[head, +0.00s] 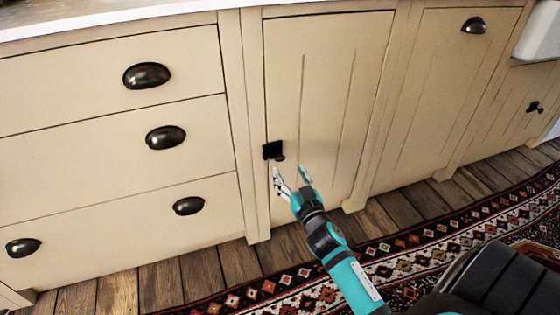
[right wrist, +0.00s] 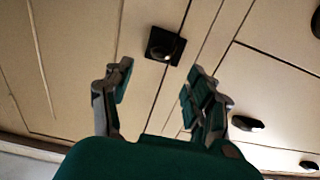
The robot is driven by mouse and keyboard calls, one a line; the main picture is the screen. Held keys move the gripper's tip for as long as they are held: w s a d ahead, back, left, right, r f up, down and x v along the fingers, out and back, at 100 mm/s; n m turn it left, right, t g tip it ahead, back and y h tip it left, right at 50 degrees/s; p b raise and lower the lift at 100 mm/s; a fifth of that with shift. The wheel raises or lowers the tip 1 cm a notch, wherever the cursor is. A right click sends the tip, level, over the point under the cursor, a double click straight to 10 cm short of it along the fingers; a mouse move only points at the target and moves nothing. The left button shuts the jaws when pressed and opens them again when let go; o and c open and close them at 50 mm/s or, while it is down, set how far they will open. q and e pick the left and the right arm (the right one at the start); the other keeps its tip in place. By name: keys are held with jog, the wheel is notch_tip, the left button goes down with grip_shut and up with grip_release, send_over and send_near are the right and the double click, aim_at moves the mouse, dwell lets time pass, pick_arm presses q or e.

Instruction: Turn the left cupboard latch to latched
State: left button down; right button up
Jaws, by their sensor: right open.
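The left cupboard latch (head: 273,150) is a small black plate with a dark knob, at the left edge of a cream cupboard door (head: 325,100). The latch also shows in the right wrist view (right wrist: 162,46), beyond the fingers near the top middle. My right gripper (head: 290,173) is open and empty, just below and slightly right of the latch in the head view. Its two fingers stand apart on either side of the latch in the right wrist view, and no contact shows. The latch's exact turn is too small to tell. My left gripper is out of view.
Drawers with dark cup handles (head: 147,75) fill the left. A second cupboard front with a cup handle (head: 474,25) is to the right, and another black latch (head: 535,107) is at the far right. A patterned rug (head: 400,250) lies on the wooden floor.

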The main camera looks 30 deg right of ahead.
aim_at(281, 159)
jog(key=b+x, duration=0.2)
jog(key=x, duration=0.6)
jog(key=shift+c, duration=0.2)
grip_shut()
